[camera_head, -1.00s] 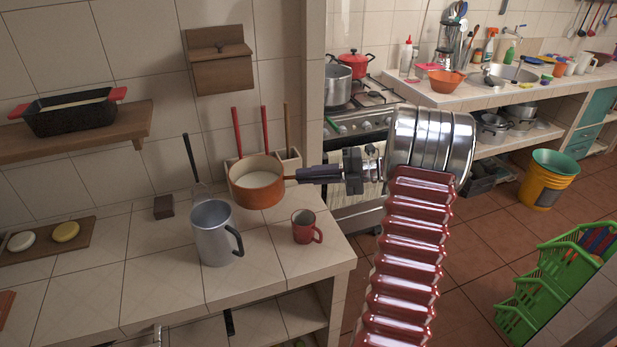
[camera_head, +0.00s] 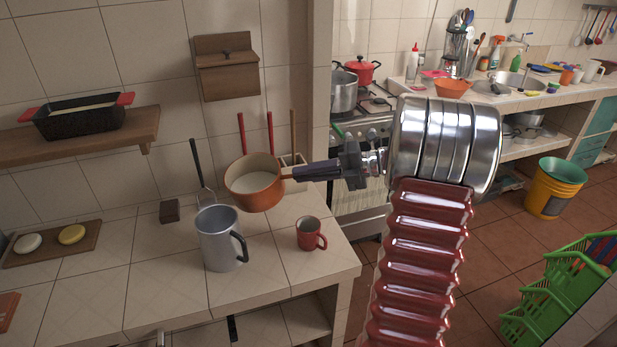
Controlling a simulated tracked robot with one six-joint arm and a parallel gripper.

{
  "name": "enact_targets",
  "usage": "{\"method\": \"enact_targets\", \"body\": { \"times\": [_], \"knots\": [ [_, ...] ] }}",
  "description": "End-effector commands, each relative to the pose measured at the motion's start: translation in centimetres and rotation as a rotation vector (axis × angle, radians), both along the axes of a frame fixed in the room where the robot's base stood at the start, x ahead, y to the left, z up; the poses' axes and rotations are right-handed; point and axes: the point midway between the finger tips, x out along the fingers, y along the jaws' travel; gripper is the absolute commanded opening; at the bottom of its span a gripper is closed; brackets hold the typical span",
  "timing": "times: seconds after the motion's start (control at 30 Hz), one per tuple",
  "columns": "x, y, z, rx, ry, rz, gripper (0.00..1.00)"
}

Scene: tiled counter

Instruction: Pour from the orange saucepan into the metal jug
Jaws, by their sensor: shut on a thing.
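The orange saucepan (camera_head: 257,196) is held in the air above the counter, with white contents (camera_head: 251,182) inside. It is slightly tilted toward the left, and its dark handle points right. My gripper (camera_head: 349,166) is shut on the saucepan's handle (camera_head: 317,172). The metal jug (camera_head: 217,244) stands upright on the counter, below and left of the saucepan, with its dark handle on the right. In the picture the saucepan's left edge is near the jug's upper right rim. The inside bottom of the jug is hidden.
A red mug (camera_head: 307,235) stands on the counter (camera_head: 163,275) right of the jug, near the edge. A utensil holder (camera_head: 293,159) stands behind the saucepan. A small dark block (camera_head: 169,211) and a wooden board (camera_head: 52,244) lie left. A wall shelf (camera_head: 85,139) holds a black pan (camera_head: 80,119).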

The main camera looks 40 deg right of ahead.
Motion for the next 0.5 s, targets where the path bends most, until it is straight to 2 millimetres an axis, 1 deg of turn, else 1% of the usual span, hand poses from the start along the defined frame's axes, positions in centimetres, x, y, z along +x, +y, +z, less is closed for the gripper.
{"method": "enact_targets", "body": {
  "times": [0.03, 0.5],
  "knots": [
    [0.0, 0.2, 0.5, -0.006, -0.004, 0.001, 0.00],
    [-0.4, 1.7, 2.7, -0.051, -0.016, 0.000, 0.00]
  ]
}}
